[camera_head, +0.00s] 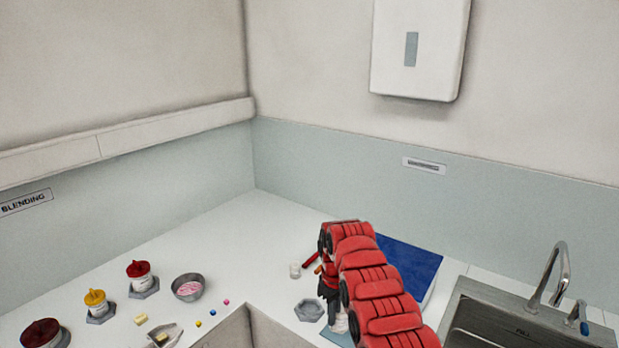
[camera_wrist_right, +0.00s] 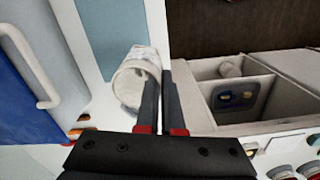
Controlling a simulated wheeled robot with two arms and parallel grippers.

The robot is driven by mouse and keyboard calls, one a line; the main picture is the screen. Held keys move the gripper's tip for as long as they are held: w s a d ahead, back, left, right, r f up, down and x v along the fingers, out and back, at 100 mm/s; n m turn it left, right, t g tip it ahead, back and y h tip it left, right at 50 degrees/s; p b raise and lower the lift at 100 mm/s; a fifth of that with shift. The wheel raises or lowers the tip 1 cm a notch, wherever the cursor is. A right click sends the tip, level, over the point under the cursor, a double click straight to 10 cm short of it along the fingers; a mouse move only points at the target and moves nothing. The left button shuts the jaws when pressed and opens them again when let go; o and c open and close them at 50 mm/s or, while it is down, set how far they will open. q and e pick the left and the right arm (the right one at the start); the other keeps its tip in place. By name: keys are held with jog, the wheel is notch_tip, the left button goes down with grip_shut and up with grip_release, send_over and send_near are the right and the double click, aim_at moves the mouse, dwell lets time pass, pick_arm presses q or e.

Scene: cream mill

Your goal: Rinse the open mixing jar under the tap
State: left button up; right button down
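The open mixing jar (camera_wrist_right: 128,86) is whitish, with its round mouth facing the camera in the right wrist view. In the head view a pale part of it (camera_head: 340,323) shows just below my right gripper (camera_head: 331,305), partly hidden by the red arm. In the wrist view the two dark fingers of my right gripper (camera_wrist_right: 160,85) are close together at the jar's wall, one over the mouth and one outside, and look shut on it. The tap (camera_head: 561,270) curves over the steel sink (camera_head: 470,312) at the right. My left gripper is not in view.
Capped jars (camera_head: 140,274), a steel bowl (camera_head: 187,287) and small coloured pieces are on the left counter. A dispenser (camera_head: 418,50) hangs above.

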jog(key=shift+d+r, duration=0.3)
jog(key=shift+d, duration=0.05)
jog(key=shift+d+m, duration=0.1)
jog(key=shift+m, duration=0.2)
jog(key=shift+d+r, duration=0.15)
jog(key=shift+d, duration=0.15)
jog(key=shift+w+d+m+b, duration=0.1)
jog(key=shift+d+m+b, duration=0.1)
jog(key=shift+m+b, duration=0.1)
jog(key=shift+w+d+r, duration=0.1)
jog(key=shift+r, duration=0.1)
jog(key=shift+d, duration=0.1)
